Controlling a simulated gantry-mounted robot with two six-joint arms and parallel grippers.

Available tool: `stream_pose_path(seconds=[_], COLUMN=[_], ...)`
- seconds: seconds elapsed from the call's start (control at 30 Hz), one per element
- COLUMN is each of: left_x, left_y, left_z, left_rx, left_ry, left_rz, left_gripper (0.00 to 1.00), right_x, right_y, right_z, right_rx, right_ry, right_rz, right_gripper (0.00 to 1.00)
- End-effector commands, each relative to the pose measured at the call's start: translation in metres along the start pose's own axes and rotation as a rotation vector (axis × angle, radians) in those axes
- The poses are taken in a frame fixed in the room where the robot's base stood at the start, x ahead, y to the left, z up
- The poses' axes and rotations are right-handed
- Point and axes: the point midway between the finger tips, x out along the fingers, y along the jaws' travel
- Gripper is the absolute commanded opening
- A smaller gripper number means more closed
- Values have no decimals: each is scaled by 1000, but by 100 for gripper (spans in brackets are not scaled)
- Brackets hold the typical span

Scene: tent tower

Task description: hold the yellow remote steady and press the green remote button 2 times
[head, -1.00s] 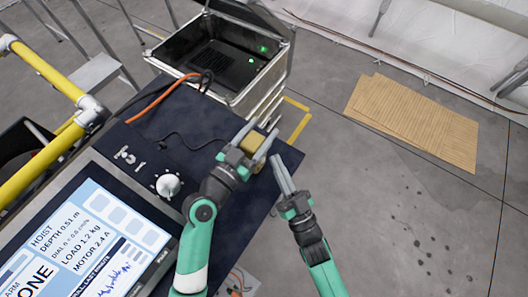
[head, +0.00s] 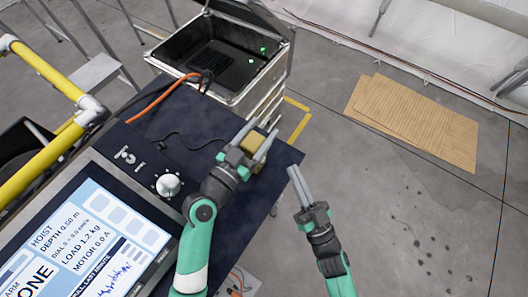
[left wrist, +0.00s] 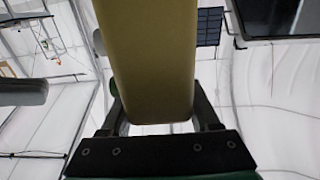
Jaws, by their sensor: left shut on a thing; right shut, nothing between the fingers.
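The yellow remote (head: 251,144) is held above the right end of the dark table by my left gripper (head: 253,140). The gripper's fingers are shut on either side of it. In the left wrist view the yellow remote (left wrist: 152,60) fills the middle as a plain olive-yellow body between the fingers. I cannot make out the green button in either view; the side that bears it is hidden or too small to tell. My right gripper (head: 297,185) is shut and empty, to the right of and below the remote, apart from it, past the table's edge.
A dark-topped table (head: 185,115) carries a white dial (head: 168,185) and a cable. A screen (head: 85,235) at lower left reads depth 0.50 m, load 1.2 kg, motor 0.0 A. An open metal case (head: 225,60) with green lights stands behind.

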Motion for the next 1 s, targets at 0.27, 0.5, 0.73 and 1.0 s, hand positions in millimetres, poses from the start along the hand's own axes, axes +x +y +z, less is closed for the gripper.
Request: stream_pose_path(seconds=[0.27,0.5,0.73,1.0], left_x=[0,0,0,-34], left_y=[0,0,0,0], left_z=[0,0,1,1], left_rx=[0,0,0,0], left_ry=[0,1,-2,-1], left_rz=[0,0,0,-3], left_gripper=[0,97,97,97], right_x=[0,0,0,0], right_y=[0,0,0,0], right_z=[0,0,0,0], right_rx=[0,0,0,0], right_ry=[0,0,0,0], right_rz=[0,0,0,0], right_gripper=[0,0,0,0])
